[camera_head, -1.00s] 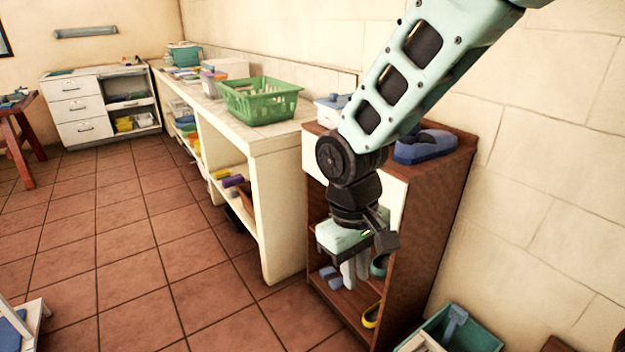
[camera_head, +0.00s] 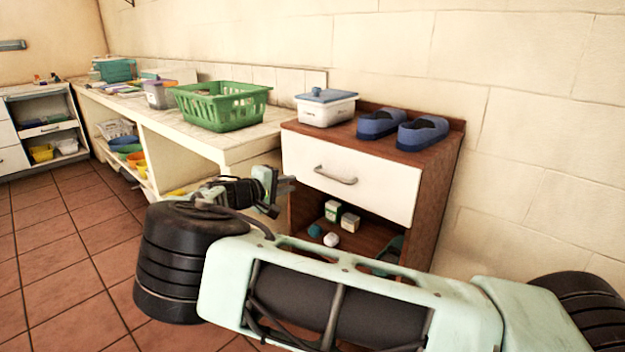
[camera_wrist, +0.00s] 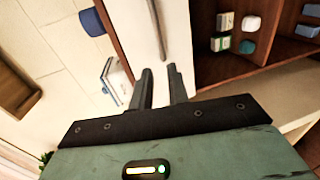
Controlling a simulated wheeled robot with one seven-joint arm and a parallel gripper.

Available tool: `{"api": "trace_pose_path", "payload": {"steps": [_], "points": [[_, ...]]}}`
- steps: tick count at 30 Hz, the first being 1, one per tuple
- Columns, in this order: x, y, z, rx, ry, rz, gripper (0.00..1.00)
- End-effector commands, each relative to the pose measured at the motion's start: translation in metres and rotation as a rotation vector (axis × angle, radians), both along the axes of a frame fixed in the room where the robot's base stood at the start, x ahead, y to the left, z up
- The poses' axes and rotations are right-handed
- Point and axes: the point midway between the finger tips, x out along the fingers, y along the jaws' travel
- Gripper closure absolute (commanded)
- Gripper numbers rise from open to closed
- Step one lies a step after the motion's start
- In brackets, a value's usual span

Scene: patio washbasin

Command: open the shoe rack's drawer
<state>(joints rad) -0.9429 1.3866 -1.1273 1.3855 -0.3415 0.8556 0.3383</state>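The shoe rack (camera_head: 440,190) is a brown wooden cabinet with a white drawer front (camera_head: 385,185), which looks closed. A curved metal handle (camera_head: 335,176) is on the drawer front; it also shows in the wrist view (camera_wrist: 156,28). My gripper (camera_head: 285,186) is at the left side of the drawer front, its fingers pointing toward the rack. In the wrist view my gripper (camera_wrist: 160,76) has its two fingers apart with a narrow empty gap. The handle lies just ahead of the fingertips, near the line of the gap; I see no clear contact.
Blue shoes (camera_head: 422,134) and a lidded white box (camera_head: 326,108) stand on the rack's top. Small boxes and balls sit on the open shelf below the drawer. A pale counter (camera_head: 250,150) with a green basket (camera_head: 222,106) adjoins on the left. Tiled floor lies open at left.

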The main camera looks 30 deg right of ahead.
Motion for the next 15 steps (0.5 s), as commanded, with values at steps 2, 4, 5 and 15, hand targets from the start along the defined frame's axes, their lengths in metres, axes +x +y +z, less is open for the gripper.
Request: {"api": "trace_pose_path", "payload": {"steps": [2,4,5,15], "points": [[0.003,-0.003,0.0,-0.009,-0.004,0.003,0.83],[0.005,-0.009,-0.001,-0.008,-0.003,0.002,0.83],[0.006,-0.013,-0.002,-0.007,-0.003,0.002,0.83],[0.028,-0.076,-0.016,-0.007,-0.002,-0.001,0.83]]}}
